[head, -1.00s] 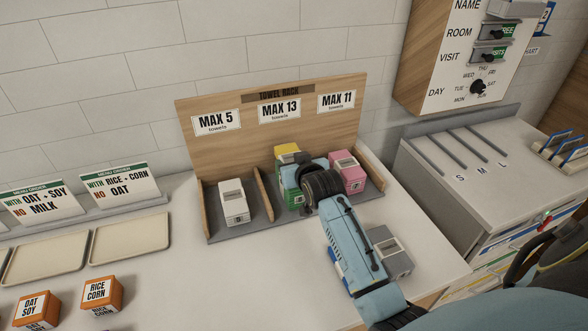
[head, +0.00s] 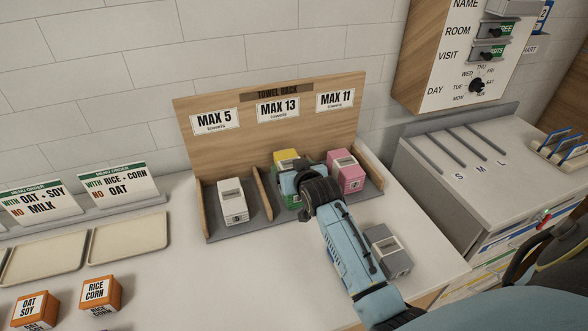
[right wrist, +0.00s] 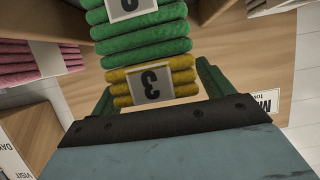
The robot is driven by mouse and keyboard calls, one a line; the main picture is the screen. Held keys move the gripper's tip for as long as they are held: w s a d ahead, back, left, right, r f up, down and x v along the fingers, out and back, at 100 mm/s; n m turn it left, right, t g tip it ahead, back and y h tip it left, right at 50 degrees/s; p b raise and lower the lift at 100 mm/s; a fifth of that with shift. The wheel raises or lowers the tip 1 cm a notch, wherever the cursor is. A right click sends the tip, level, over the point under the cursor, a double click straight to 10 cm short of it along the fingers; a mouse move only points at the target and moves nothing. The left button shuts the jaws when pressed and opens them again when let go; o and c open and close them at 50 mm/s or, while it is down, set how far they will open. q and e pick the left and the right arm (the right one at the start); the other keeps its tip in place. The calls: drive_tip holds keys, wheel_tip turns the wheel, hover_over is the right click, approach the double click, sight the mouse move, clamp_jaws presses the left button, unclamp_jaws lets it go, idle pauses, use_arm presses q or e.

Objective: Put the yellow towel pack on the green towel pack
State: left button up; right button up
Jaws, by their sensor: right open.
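The yellow towel pack (head: 285,156) sits on top of the green towel pack (head: 292,202) in the middle bay of the towel rack (head: 270,135). In the right wrist view, which is upside down, the yellow pack (right wrist: 153,82) touches the green pack (right wrist: 140,38), roughly lined up with it. My right gripper (head: 290,178) is open in front of the stack and hides part of both packs in the head view. Its fingers (right wrist: 155,92) show on either side of the yellow pack, with gaps. My left gripper is not in view.
A white pack (head: 232,202) stands in the left bay and a pink pack (head: 345,173) in the right bay. A grey pack (head: 388,251) stands on the counter beside my right arm. Rack dividers (head: 264,194) stand close to the stack. Trays and orange boxes are at left.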

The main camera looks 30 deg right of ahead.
drive_tip(key=shift+r, duration=0.25)
drive_tip(key=v, duration=1.2)
drive_tip(key=shift+p, duration=0.45)
drive_tip(key=shift+f, duration=0.15)
